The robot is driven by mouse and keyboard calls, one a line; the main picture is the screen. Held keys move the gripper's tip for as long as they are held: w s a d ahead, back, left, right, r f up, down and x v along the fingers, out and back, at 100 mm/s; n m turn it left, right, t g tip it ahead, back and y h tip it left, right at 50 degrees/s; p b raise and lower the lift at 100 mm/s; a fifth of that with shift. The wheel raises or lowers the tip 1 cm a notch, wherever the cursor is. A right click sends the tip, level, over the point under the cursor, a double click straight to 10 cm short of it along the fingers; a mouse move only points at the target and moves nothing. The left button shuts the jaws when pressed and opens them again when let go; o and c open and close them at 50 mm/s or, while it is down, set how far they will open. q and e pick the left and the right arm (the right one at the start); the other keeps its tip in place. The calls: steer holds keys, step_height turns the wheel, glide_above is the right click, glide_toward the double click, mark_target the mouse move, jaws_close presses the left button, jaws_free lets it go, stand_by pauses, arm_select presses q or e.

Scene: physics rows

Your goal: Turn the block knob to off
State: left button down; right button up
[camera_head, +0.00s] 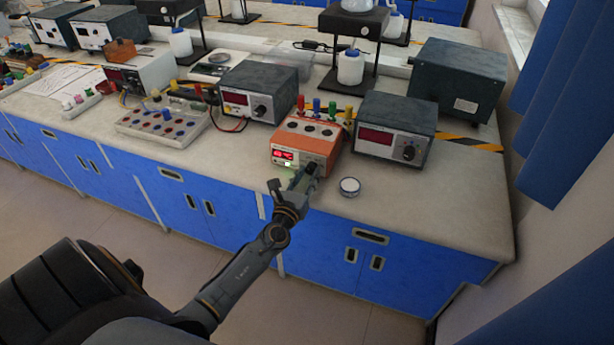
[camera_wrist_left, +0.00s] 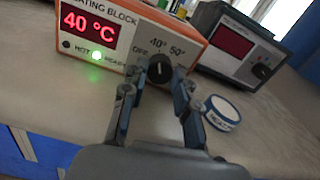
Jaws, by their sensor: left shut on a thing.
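The heating block (camera_head: 283,137) is an orange box with a white front, near the front edge of the bench. In the left wrist view its red display (camera_wrist_left: 89,25) reads 40 °C and a green light (camera_wrist_left: 96,56) glows below it. The black block knob (camera_wrist_left: 160,70) has OFF at its left, 40° above and 50° at upper right. Its white mark points about upward, toward 40°. My right gripper is not in view.
A small round white-topped item (camera_head: 349,187) lies just right of the block; it also shows in the left wrist view (camera_wrist_left: 223,112). Grey instruments stand on both sides, the right one (camera_head: 395,130) close by. Colored plugs stand behind the block. The bench's front right is clear.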

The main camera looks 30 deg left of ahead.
arm_select(q)
steer(key=shift+n, duration=0.3)
steer(key=shift+f+n+b, duration=0.1)
steer(key=shift+n+b, duration=0.45)
steer(key=shift+n, duration=0.05)
steer(key=n+b, duration=0.1)
steer(key=n, duration=0.2)
steer(key=shift+n+b, duration=0.9)
steer(key=shift+n, duration=1.6)
steer(key=c, duration=1)
jaws_free()
